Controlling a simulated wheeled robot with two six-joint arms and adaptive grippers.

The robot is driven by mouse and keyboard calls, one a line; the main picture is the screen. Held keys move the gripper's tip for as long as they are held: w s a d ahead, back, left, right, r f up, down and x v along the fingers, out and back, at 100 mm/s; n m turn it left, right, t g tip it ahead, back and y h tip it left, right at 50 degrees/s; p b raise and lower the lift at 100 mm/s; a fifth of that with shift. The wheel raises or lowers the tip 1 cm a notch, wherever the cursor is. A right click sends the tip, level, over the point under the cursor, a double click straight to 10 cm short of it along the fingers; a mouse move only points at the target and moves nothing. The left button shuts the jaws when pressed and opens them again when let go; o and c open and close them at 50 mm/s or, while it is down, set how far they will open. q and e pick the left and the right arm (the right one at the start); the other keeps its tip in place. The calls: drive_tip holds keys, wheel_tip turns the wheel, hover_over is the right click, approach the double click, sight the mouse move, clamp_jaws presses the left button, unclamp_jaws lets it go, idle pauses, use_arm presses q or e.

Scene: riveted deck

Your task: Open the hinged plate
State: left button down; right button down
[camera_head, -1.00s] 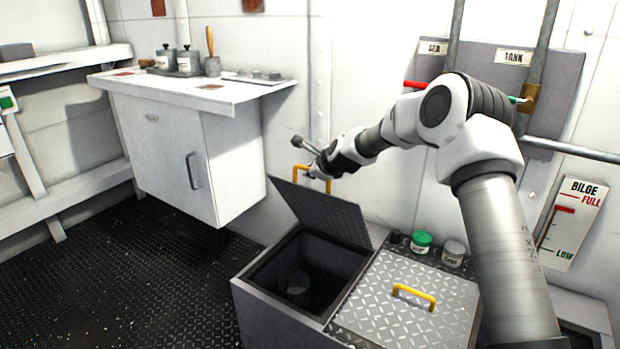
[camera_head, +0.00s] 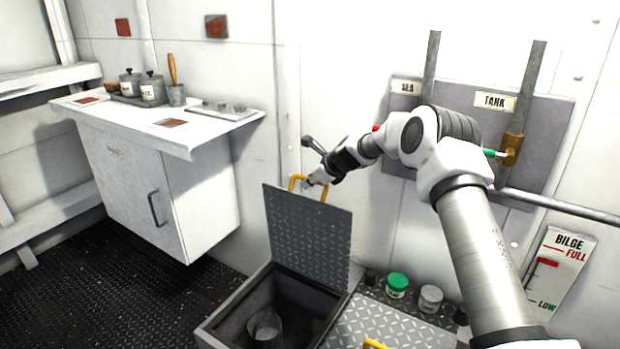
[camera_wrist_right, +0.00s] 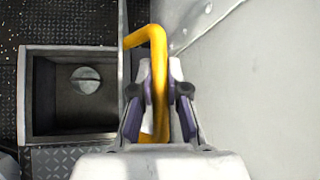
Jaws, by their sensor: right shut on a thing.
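The hinged plate (camera_head: 308,233) is a grey diamond-tread panel standing raised, near upright, at the back of an open bin (camera_head: 222,318). A yellow handle (camera_head: 294,181) is at its top edge. My right gripper (camera_head: 313,181) is shut on this handle; in the right wrist view the yellow handle (camera_wrist_right: 157,50) runs between the fingers of the gripper (camera_wrist_right: 158,112). Inside the open bin lies a grey metal container (camera_head: 265,328), also seen from above in the wrist view (camera_wrist_right: 85,80). My left gripper is not in view.
A second tread plate (camera_head: 385,325) with a yellow handle lies flat to the right. A green-lidded jar (camera_head: 397,284) and a grey-lidded jar (camera_head: 430,297) stand behind it. A white cabinet (camera_head: 130,180) is at left, with a valve panel (camera_head: 470,120) on the wall.

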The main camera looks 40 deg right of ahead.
idle(0.3)
drive_tip(key=c, duration=1.4)
unclamp_jaws()
drive_tip(key=v, duration=1.2)
drive_tip(key=shift+r, duration=0.1)
